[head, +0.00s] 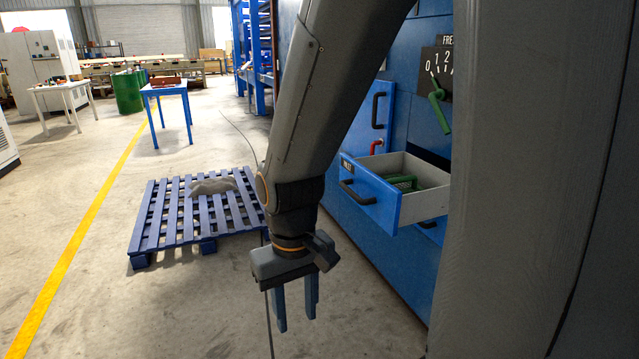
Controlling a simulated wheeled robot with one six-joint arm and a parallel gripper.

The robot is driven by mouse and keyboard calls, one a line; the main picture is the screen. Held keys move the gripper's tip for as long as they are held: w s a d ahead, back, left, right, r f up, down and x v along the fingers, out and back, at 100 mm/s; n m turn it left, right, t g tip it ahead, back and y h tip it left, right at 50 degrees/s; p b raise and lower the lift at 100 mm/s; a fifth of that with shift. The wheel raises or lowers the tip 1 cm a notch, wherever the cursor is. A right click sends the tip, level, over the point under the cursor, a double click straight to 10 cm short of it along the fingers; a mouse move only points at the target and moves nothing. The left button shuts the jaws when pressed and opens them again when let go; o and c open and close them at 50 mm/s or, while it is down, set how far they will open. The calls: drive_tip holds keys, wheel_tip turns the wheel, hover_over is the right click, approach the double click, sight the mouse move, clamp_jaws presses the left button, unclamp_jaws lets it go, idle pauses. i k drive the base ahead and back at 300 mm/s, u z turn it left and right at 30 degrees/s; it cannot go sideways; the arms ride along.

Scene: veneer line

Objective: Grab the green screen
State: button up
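A green mesh screen (403,183) with a green handle-like bar lies inside the open drawer (388,207) of the blue cabinet, at the right of the head view. The drawer's front partly hides it. My gripper (297,321) hangs with its two blue fingers pointing down, left of the drawer and lower in the picture. The fingers are apart with nothing visible between them. The gripper is clear of the drawer and the screen.
The blue cabinet (400,268) has a dial with a green lever (439,110) above the drawer. A blue pallet (165,215) bearing a grey lump lies on the floor to the left. A blue table (165,90) and a green drum (127,92) stand farther back. Floor at lower left is clear.

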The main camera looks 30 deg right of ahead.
sight(406, 185)
drive_tip(key=z, duration=0.55)
drive_tip(key=k, duration=0.25)
drive_tip(key=z, duration=0.7)
